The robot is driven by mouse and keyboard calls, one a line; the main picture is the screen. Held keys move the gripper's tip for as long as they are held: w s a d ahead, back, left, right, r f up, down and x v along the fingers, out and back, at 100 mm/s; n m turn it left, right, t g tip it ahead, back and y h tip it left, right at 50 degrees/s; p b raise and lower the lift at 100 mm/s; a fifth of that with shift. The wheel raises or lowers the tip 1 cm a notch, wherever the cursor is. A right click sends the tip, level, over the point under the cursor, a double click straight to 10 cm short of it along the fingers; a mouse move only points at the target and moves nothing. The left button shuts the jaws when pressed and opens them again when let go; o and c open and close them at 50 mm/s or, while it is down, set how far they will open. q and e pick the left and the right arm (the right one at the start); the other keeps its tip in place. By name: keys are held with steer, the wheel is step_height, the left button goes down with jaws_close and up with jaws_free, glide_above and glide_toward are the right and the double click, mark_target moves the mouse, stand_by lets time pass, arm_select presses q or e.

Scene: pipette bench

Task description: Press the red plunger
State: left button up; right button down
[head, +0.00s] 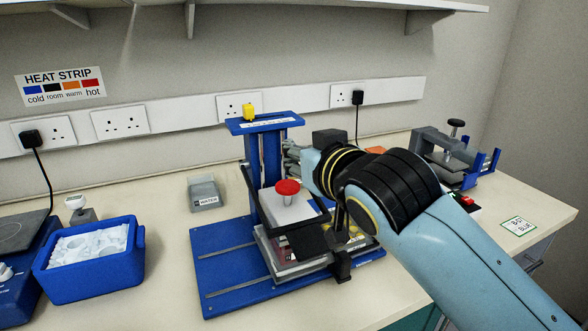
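The red plunger (287,187) stands upright on top of a white block (285,208), in the blue-framed press stand (225,264) in the middle of the bench. Its red cap is raised above the block on a short stem. My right arm comes in from the lower right, and its wrist bends over the right side of the stand. My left gripper is out of view.
A blue tub (97,281) of white pieces stands at left. A grey box (204,193) marked WATER lies left of the stand. A clamp device (457,160) stands at far right. A yellow piece (248,112) tops the stand. Bench between tub and stand is clear.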

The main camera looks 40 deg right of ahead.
mark_target(294, 189)
steer(key=shift+x, duration=1)
step_height(294, 189, down, 3)
steer(key=shift+r, duration=0.15)
steer(key=shift+s+f, duration=0.1)
steer(key=shift+f, duration=0.55)
